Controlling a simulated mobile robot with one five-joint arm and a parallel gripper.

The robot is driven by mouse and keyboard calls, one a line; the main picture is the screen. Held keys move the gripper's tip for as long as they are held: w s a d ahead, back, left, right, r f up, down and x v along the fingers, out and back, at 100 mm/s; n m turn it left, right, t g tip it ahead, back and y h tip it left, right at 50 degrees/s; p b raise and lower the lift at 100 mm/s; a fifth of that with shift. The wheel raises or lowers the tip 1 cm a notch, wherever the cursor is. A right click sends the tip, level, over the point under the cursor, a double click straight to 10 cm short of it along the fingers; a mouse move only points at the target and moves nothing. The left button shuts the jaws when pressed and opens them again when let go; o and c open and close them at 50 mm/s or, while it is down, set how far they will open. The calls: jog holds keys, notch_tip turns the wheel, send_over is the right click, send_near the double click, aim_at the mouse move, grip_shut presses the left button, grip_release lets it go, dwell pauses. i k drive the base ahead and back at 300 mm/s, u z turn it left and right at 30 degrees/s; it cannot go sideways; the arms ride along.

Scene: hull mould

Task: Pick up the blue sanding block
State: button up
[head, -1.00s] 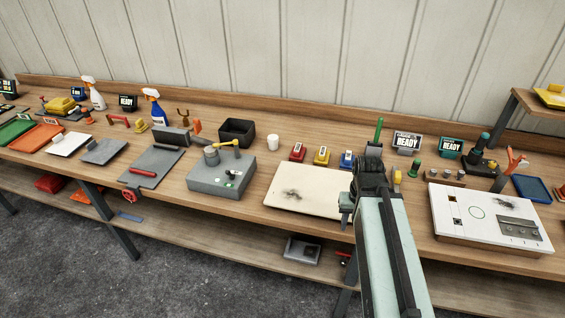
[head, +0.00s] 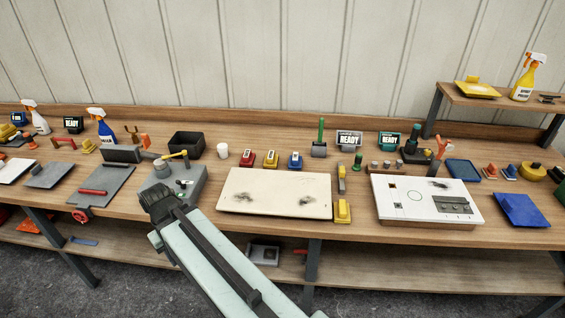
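The blue sanding block (head: 294,160), a small block with a white label, stands upright on the bench behind the cream panel (head: 275,192). It is the rightmost of a row with a red block (head: 246,158) and a yellow block (head: 270,159). Nothing covers it, and nothing touches it that I can see. My gripper (head: 158,212) is at the lower left, in front of the grey box, well left of and nearer than the blue block. Its fingers are hidden behind the dark end of my arm, so their opening does not show.
The cream panel with dark smudges lies between the bench's front edge and the row of blocks. A white cup (head: 223,150) and a black bin (head: 186,144) stand to the left. A green-handled tool (head: 320,138) stands close on the right. A yellow block (head: 343,211) sits at the panel's right edge.

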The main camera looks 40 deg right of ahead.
aim_at(295, 164)
jog(key=u, duration=0.1)
jog(key=i, duration=0.9)
jog(key=z, duration=0.05)
